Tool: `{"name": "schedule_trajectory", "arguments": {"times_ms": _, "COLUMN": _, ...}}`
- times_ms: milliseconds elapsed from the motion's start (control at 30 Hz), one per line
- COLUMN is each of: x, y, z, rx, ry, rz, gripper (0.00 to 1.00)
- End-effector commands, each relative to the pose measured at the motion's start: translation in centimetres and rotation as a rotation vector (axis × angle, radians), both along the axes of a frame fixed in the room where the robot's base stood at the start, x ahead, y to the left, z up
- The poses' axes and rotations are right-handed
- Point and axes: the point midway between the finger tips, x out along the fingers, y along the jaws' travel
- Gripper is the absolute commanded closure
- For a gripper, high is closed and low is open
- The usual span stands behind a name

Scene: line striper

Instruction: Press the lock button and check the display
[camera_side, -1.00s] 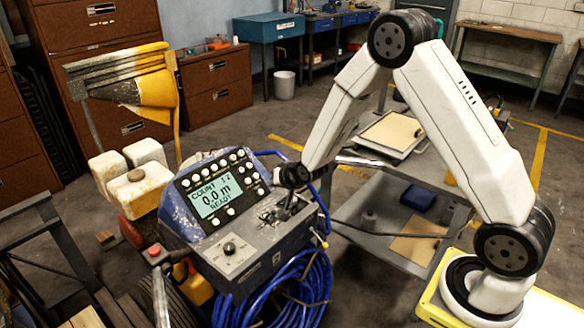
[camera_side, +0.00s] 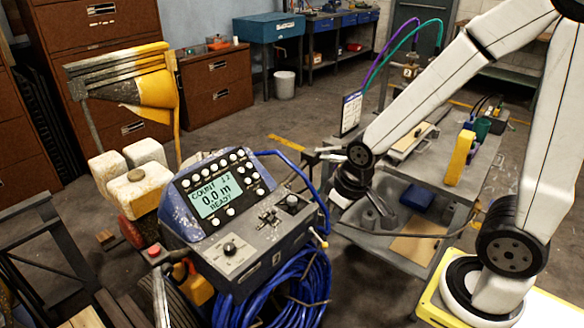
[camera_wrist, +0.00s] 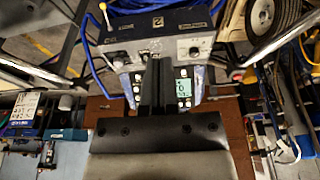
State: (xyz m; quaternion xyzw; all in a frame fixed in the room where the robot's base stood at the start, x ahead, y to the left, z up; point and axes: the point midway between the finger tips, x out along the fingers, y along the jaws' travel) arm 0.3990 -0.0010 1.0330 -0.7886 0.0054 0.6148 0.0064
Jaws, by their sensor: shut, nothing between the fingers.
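The striper's console (camera_side: 240,225) stands left of centre in the side view. Its lit display (camera_side: 217,194) reads "COUNT 12", "0.0 m", "READY". Round white buttons (camera_side: 231,211) surround the display; I cannot tell which one is the lock button. My gripper (camera_side: 345,203) is shut and empty, to the right of the console and apart from it. In the wrist view, my dark gripper fingers (camera_wrist: 156,75) are together and hide part of the console. The display (camera_wrist: 183,92) shows only partly beside them, too small to read.
Small levers (camera_side: 268,216) and a black knob (camera_side: 292,201) rise from the console's top. A blue hose coil (camera_side: 290,288) hangs on its front. A grey cart (camera_side: 420,180) with tools and a yellow upright piece (camera_side: 459,157) stands right of my gripper.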

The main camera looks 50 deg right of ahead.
Motion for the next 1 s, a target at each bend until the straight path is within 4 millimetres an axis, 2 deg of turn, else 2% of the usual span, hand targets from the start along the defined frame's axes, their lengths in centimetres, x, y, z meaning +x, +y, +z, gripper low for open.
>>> {"name": "schedule_trajectory", "arguments": {"times_ms": 133, "x": -0.8, "y": 0.1, "z": 0.1, "rx": -0.003, "ry": 0.017, "rz": 0.019, "gripper": 1.00}}
{"name": "schedule_trajectory", "arguments": {"times_ms": 567, "x": -0.5, "y": 0.1, "z": 0.0, "rx": 0.008, "ry": 0.017, "rz": -0.007, "gripper": 1.00}}
{"name": "schedule_trajectory", "arguments": {"times_ms": 767, "x": 0.3, "y": 0.2, "z": -0.2, "rx": 0.059, "ry": 0.026, "rz": -0.108, "gripper": 1.00}}
{"name": "schedule_trajectory", "arguments": {"times_ms": 1000, "x": 2.5, "y": 0.3, "z": -0.8, "rx": 0.178, "ry": 0.043, "rz": -0.349, "gripper": 1.00}}
